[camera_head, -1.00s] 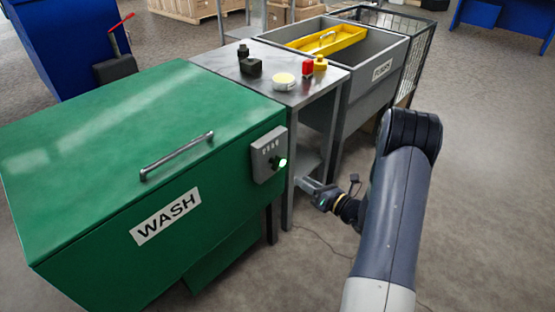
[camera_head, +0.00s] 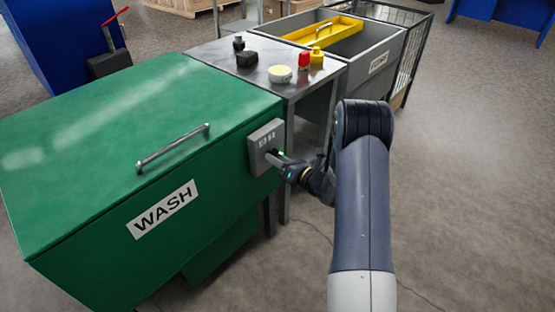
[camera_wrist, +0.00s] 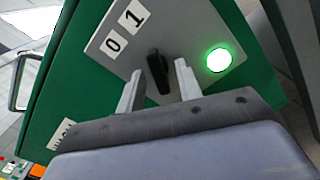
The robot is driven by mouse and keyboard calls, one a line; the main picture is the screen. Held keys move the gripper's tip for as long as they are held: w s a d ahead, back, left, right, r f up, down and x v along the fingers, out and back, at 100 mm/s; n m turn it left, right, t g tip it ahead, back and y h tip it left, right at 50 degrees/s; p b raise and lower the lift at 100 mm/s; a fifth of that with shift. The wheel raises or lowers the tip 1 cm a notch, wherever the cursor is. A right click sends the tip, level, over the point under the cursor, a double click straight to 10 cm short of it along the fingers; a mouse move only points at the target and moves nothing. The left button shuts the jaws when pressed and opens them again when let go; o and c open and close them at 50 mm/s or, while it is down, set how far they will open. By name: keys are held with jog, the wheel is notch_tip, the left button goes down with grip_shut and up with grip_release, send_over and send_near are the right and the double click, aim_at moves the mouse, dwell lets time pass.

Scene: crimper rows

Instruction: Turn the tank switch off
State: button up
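The green wash tank (camera_head: 120,150) stands at the left with a grey switch box (camera_head: 262,140) on its right side. In the wrist view the switch panel (camera_wrist: 110,58) carries "0" and "1" labels, a black switch knob (camera_wrist: 158,72) and a lit green lamp (camera_wrist: 218,60). The knob stands tilted, its upper end slightly left; which label it points at is hard to tell. My gripper (camera_wrist: 158,80) is open, with one finger on each side of the knob and visible gaps. In the head view my gripper (camera_head: 272,158) is at the box and hides the knob.
A metal table (camera_head: 277,85) beside the tank holds a yellow-white round item (camera_head: 280,74), a red item (camera_head: 304,60) and black items (camera_head: 246,58). A grey sink (camera_head: 378,75) with a yellow tray (camera_head: 325,31) stands behind. The floor at the right is clear.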

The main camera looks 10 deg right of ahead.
jog(key=shift+c, duration=0.4)
grip_shut()
jog(key=shift+f+n+b, duration=0.1)
jog(key=shift+n+b, duration=0.2)
jog(key=shift+b, duration=0.15)
jog(key=shift+d+n+b, duration=0.1)
jog(key=shift+n+b, duration=5.6)
jog(key=shift+b, duration=1.7)
